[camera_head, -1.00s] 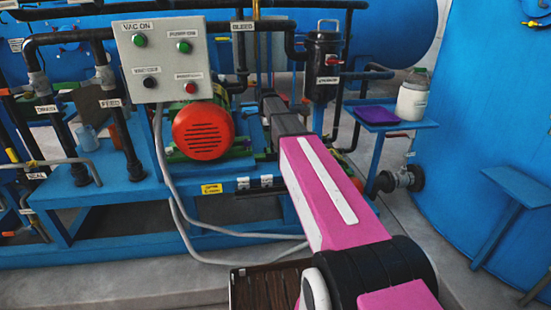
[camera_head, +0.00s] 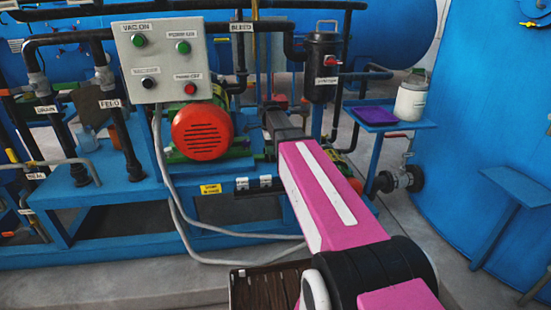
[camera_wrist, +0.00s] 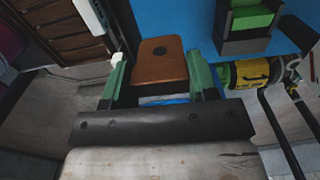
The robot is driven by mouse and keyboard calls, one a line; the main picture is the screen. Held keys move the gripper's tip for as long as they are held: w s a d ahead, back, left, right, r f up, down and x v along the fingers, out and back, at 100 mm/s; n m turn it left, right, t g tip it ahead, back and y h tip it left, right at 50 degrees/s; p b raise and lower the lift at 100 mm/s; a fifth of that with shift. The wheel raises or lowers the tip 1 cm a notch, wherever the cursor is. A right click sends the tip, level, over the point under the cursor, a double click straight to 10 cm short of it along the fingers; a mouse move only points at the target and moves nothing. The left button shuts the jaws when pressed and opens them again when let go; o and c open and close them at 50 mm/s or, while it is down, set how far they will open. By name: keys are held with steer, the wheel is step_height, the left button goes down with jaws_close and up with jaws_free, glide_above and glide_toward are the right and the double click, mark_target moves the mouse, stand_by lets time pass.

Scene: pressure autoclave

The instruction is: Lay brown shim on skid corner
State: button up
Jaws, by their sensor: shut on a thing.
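In the wrist view the brown shim (camera_wrist: 159,62) is a flat brown block with a dark round hole near its far end. My gripper (camera_wrist: 158,78) has its two green fingers on either side of the shim, shut on it. The blue surface (camera_wrist: 192,18) of the skid shows beyond and beside the shim; I cannot tell whether they touch. In the head view the blue skid (camera_head: 95,252) carries pipes and a motor. My pink arm reaches over its right part, and my gripper and the shim are hidden there.
A grey control box (camera_head: 165,60) and a red-fronted motor (camera_head: 203,131) stand left of my arm. A black canister (camera_head: 322,65) is close on the right. A side table holds a purple tray (camera_head: 375,115) and a white jug (camera_head: 410,100). A slatted brown pallet (camera_head: 265,288) lies in front.

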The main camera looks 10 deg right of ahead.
steer(key=shift+w+d+f, duration=0.3)
steer(key=shift+d+f, duration=0.2)
steer(key=shift+f, duration=0.5)
steer(key=shift+w+d+f, duration=0.25)
steer(key=shift+d+f, duration=0.2)
steer(key=shift+f, duration=0.55)
steer(key=shift+w+d+f, duration=0.3)
steer(key=shift+d+f, duration=0.2)
steer(key=shift+f, duration=0.5)
steer(key=shift+f, duration=0.2)
steer(key=o, duration=0.9)
steer(key=shift+o, duration=0.2)
steer(key=shift+r, duration=0.1)
step_height(320, 180, up, 12)
steer(key=shift+r, duration=0.1)
